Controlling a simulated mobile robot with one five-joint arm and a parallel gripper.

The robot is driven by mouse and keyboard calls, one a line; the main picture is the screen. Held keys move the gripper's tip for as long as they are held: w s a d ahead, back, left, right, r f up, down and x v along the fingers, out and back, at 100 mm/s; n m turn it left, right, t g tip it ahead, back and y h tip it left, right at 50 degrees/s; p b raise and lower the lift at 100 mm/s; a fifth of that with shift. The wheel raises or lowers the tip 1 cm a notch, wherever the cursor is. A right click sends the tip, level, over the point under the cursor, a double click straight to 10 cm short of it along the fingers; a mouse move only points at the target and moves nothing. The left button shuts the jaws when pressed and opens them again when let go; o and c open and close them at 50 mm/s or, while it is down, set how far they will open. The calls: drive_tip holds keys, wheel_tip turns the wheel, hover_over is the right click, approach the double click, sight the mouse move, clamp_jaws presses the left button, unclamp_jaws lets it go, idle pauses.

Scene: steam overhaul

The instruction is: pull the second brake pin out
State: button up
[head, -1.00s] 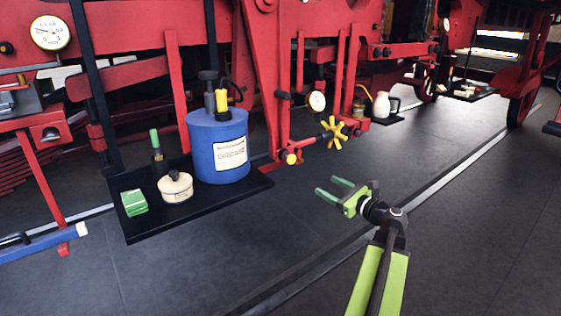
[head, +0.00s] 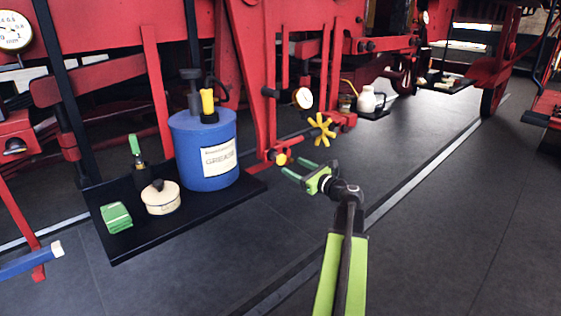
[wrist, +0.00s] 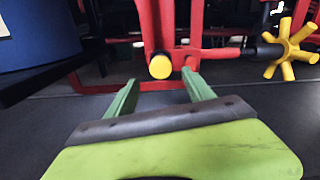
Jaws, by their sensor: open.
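A round yellow-ended pin (head: 281,159) sits low on the red brake rigging, at the foot of a red hanging link. In the wrist view the yellow end (wrist: 160,66) faces me, with a dark body behind it. My green gripper (head: 297,168) is open and empty, close in front of the pin. In the wrist view the fingertips (wrist: 160,78) lie to either side of the yellow end and slightly below it. I cannot tell whether they touch it. Which of the brake pins this is does not show.
A yellow star handwheel (head: 321,129) is just right of the pin. A black tray (head: 150,237) at left holds a blue grease drum (head: 203,152), a cream tin (head: 161,198) and a green pad (head: 116,217). The dark floor (head: 440,230) at right is clear.

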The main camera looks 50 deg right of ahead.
sight(283, 160)
drive_tip(key=w, duration=0.8)
drive_tip(key=shift+w+d, duration=0.1)
drive_tip(key=shift+d, duration=0.25)
clamp_jaws()
